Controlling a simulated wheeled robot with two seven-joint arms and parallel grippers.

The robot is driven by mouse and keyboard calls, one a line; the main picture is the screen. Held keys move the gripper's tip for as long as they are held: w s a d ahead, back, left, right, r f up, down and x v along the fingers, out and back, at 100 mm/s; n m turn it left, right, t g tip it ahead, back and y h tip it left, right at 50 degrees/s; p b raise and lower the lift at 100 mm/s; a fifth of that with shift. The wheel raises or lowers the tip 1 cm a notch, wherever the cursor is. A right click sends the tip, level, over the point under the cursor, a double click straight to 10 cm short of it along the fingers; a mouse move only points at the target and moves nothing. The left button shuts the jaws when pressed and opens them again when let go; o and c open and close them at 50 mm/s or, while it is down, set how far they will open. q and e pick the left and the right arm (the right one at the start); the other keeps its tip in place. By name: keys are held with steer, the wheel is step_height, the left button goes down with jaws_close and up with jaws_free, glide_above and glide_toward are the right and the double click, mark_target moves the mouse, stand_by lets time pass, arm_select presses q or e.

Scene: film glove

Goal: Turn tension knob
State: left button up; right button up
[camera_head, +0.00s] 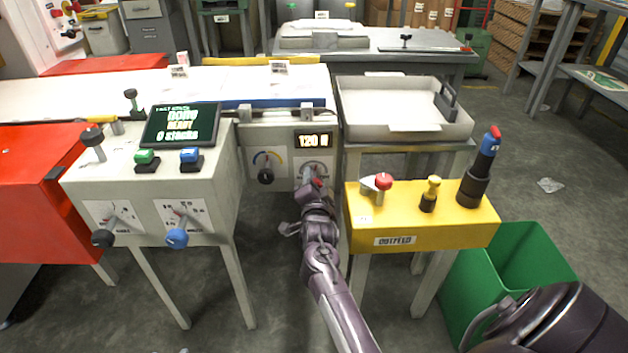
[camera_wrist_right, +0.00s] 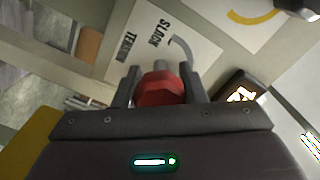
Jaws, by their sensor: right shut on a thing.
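The tension knob (camera_wrist_right: 160,90) is red and sits on a white plate with the words SLACK and, partly hidden, a word starting TENSI. In the head view only a bit of its red (camera_head: 318,182) shows, low on the machine's pale front panel. My right gripper (camera_head: 314,190) reaches it from the front. In the right wrist view its two fingers (camera_wrist_right: 162,88) stand on either side of the red knob and are shut on it. A lit display (camera_head: 313,140) above the knob reads about 120.
Left of the knob is a dark dial (camera_head: 265,176). A grey console (camera_head: 150,180) with levers and a screen (camera_head: 180,125) stands further left. A yellow outfeed box (camera_head: 420,215) with a red lever and other controls stands close on the right, above a green bin (camera_head: 530,255).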

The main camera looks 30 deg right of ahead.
arm_select(q)
steer(key=shift+f, duration=0.15)
arm_select(e)
steer(key=o, duration=1)
arm_select(q)
steer(key=shift+s, duration=0.1)
